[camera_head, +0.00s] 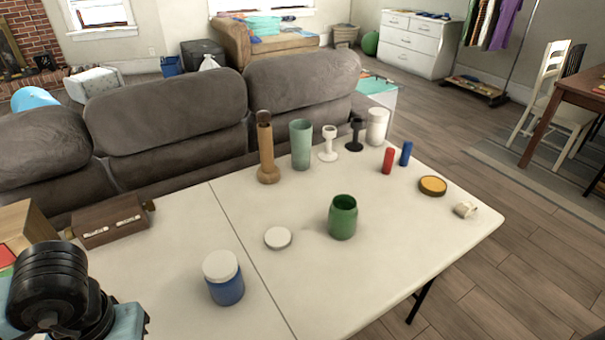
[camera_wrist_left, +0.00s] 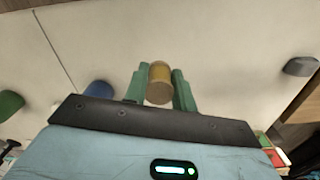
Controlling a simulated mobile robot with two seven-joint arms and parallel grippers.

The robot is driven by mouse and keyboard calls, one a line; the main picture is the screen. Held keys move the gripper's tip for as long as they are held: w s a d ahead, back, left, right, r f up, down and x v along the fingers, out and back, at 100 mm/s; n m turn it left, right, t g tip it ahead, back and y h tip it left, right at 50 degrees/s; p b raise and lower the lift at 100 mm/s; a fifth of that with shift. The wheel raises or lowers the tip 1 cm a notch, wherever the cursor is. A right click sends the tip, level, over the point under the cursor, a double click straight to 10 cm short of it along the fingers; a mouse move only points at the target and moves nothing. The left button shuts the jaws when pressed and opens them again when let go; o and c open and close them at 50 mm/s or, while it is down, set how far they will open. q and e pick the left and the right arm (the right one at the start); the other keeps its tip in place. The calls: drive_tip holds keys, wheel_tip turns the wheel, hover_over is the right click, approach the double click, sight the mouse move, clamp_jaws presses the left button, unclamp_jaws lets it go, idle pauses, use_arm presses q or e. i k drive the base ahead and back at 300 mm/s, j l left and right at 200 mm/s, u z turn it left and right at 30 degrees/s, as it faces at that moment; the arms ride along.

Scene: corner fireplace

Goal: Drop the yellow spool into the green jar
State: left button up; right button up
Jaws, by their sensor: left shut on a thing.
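My left gripper (camera_wrist_left: 158,76) is shut on the yellow spool (camera_wrist_left: 159,88), which sits between its two green fingers in the left wrist view. In the head view my left arm is at the lower left; its fingers and the spool are out of sight there. The green jar (camera_head: 343,218) stands upright and open-topped on the white table, well to the right of my left arm. A green jar-like shape (camera_wrist_left: 9,104) shows at the left edge of the left wrist view. My right gripper is not in view.
A blue jar with a white lid (camera_head: 223,278) stands between my left arm and the green jar. A white lid (camera_head: 278,238) lies flat beside the green jar. Bottles and cups line the back, including a pale green cup (camera_head: 301,145). A brown box (camera_head: 110,221) is at left.

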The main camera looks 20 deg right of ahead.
sight(342, 232)
drive_tip(key=z, duration=1.2)
drive_tip(key=i+j, duration=0.2)
drive_tip(key=i, duration=0.3)
